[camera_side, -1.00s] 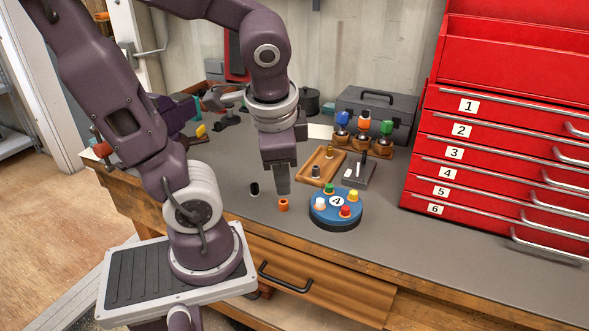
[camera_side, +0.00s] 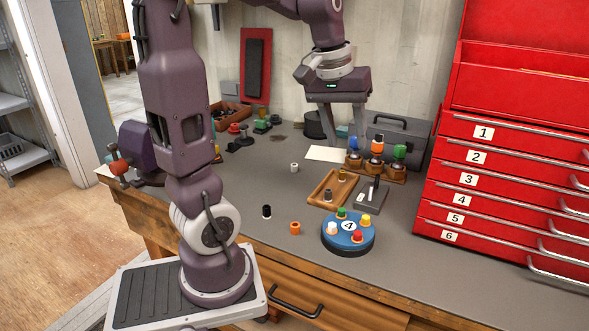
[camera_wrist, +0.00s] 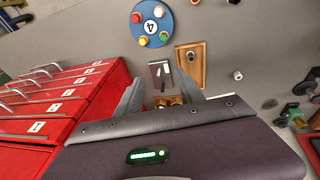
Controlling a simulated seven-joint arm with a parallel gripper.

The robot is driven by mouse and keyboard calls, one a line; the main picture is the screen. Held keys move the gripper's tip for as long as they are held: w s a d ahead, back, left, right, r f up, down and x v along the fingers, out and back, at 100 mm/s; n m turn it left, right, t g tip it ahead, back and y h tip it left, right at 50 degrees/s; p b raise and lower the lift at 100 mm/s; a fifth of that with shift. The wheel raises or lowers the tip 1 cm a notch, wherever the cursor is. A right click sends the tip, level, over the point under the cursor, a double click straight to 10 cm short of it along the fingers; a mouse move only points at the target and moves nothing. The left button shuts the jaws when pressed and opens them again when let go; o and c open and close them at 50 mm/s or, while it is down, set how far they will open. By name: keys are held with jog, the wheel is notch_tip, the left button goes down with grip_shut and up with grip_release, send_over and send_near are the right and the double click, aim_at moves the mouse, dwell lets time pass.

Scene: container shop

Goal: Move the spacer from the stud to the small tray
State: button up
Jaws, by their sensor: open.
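The stud is a thin upright pin on a dark grey block (camera_side: 370,196), right of the small tray. A small white piece (camera_side: 361,197) sits on the block's left part. I cannot tell whether it or something on the pin is the spacer. My gripper (camera_side: 342,143) is open and empty, above and behind the tray and block. In the wrist view, the block (camera_wrist: 155,68) and tray (camera_wrist: 201,51) lie beyond my open fingers (camera_wrist: 160,86).
A grey toolbox (camera_side: 405,135) and red drawers (camera_side: 470,205) stand right. A blue turntable (camera_side: 340,243), orange ring (camera_side: 295,228), black piece (camera_side: 267,211) and white ring (camera_side: 294,167) lie around.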

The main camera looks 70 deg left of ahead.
jog(key=w+a+f+n+g, duration=0.1)
jog(key=a+f+n, duration=0.25)
jog(key=a, duration=0.65)
jog(key=n+g, duration=0.2)
jog(key=n, duration=0.3)
send_over(294, 171)
notch_tip(294, 171, down, 8)
jog(key=shift+s+a+f, duration=0.15)
jog(key=shift+a+f, duration=0.6)
jog(key=shift+f, duration=0.15)
jog(key=f, duration=0.5)
jog(key=shift+w+d+f, duration=0.2)
jog(key=shift+w, duration=0.1)
jog(key=shift+f, duration=0.15)
grip_shut()
